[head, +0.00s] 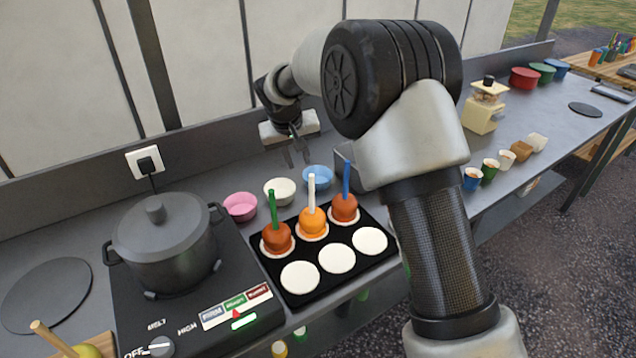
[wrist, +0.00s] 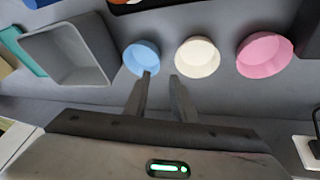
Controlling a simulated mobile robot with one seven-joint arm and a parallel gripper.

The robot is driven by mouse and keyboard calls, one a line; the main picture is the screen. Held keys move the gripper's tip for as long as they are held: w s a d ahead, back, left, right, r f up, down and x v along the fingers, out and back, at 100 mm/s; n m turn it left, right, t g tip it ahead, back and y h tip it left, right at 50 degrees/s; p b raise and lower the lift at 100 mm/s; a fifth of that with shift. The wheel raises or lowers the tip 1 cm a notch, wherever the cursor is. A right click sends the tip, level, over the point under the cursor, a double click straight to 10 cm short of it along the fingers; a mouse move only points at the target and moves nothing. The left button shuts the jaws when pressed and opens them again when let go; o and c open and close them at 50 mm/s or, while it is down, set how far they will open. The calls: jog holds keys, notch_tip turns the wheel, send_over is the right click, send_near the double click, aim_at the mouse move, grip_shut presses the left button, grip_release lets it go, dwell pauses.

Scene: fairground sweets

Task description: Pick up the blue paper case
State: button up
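The blue paper case (head: 317,177) stands on the grey counter at the right end of a row of three cases, behind the toffee-apple tray. It also shows in the wrist view (wrist: 141,58), at the left of the three. My gripper (head: 297,160) is open above the counter behind the row. In the wrist view, my gripper (wrist: 161,76) has its left fingertip by the blue case's near rim and its right fingertip by the cream case (wrist: 197,58). Nothing shows between the fingers. I cannot tell the height of the fingertips above the cases.
A pink case (head: 240,207) stands beyond the cream one. A grey bin (wrist: 67,54) stands beside the blue case. A pot (head: 166,240) sits on the hob at left. The wall is close behind.

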aim_at(317, 179)
jog(key=x, duration=0.4)
jog(key=shift+w+f, duration=0.15)
jog(key=shift+f, duration=0.2)
jog(key=shift+s+d+x, duration=0.1)
jog(key=shift+d+x, duration=0.05)
jog(key=shift+x, duration=1.15)
jog(key=shift+s+d+x, duration=0.1)
jog(key=shift+d+x, duration=0.05)
jog(key=shift+x, duration=1.15)
jog(key=shift+f, duration=0.1)
grip_shut()
